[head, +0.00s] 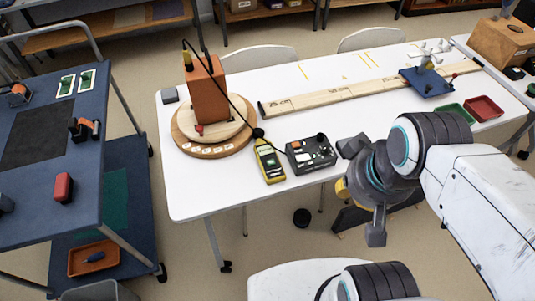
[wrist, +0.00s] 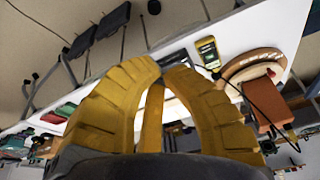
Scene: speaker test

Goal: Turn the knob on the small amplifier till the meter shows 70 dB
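The small amplifier (head: 311,157) is a dark box with several controls on top, near the table's front edge in the head view. A dark round knob (head: 320,138) shows at its back right; its pointer is too small to read. The yellow meter (head: 269,160) lies just left of it and also shows in the wrist view (wrist: 208,50); its reading is illegible. My gripper (head: 342,187) is off the table's front edge, right of and nearer than the amplifier, apart from it. In the wrist view its yellow fingers (wrist: 165,70) converge, hiding most of the amplifier; their opening is unclear.
An orange-brown speaker (head: 206,92) stands on a round wooden turntable (head: 185,143), with a black cable looping towards the meter. A marked wooden rail (head: 345,94) runs to a blue stand (head: 428,83). Green and red trays (head: 484,107) lie at right.

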